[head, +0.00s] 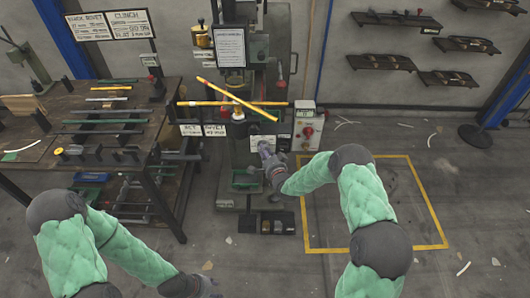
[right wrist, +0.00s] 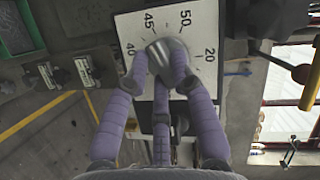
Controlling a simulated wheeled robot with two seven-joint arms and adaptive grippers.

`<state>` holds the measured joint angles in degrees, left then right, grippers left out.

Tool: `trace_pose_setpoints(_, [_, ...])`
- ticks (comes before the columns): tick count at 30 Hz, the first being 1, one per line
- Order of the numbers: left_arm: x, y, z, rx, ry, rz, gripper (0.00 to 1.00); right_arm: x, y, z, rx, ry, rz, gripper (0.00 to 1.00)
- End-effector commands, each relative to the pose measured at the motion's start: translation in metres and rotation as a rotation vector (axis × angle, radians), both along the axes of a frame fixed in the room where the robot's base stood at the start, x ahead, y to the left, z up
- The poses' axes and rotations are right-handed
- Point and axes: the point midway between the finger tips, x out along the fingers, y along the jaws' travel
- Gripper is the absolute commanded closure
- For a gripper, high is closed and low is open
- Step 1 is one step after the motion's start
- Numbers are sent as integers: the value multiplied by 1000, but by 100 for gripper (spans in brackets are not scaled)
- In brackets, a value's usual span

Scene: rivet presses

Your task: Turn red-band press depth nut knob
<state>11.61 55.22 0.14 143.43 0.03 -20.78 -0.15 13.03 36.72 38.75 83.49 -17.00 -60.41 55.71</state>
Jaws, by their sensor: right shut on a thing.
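The press (head: 240,75) stands against the back wall in the middle of the head view. A white dial plate (right wrist: 205,22) with black numbers 40, 45, 50 and 20 fills the upper middle of the right wrist view. A grey metal knob (right wrist: 170,48) sits at its centre. My right gripper (head: 265,148) reaches the press front; in the right wrist view its purple-grey fingers (right wrist: 165,72) are closed around the knob, partly hiding it and the dial. My left gripper (head: 207,286) is low at the bottom edge, away from the press; its finger state is unclear.
A workbench (head: 120,95) with bars and tools stands left. Yellow bars (head: 240,100) cross the press front. A white box with a red knob (head: 308,130) is just right of my right gripper. The yellow-outlined floor area (head: 415,205) is mostly clear.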

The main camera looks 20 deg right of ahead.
Motion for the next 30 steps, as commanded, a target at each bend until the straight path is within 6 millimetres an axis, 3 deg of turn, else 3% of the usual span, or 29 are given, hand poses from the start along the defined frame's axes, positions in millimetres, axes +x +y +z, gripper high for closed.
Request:
trace_pose_setpoints(8, [0,0,4,0,0,0,60,0,0,3,-149,43,1,100])
trace_pose_setpoints(30, [0,0,33,0,0,0,60,1,3,10,-811,236,1,100])
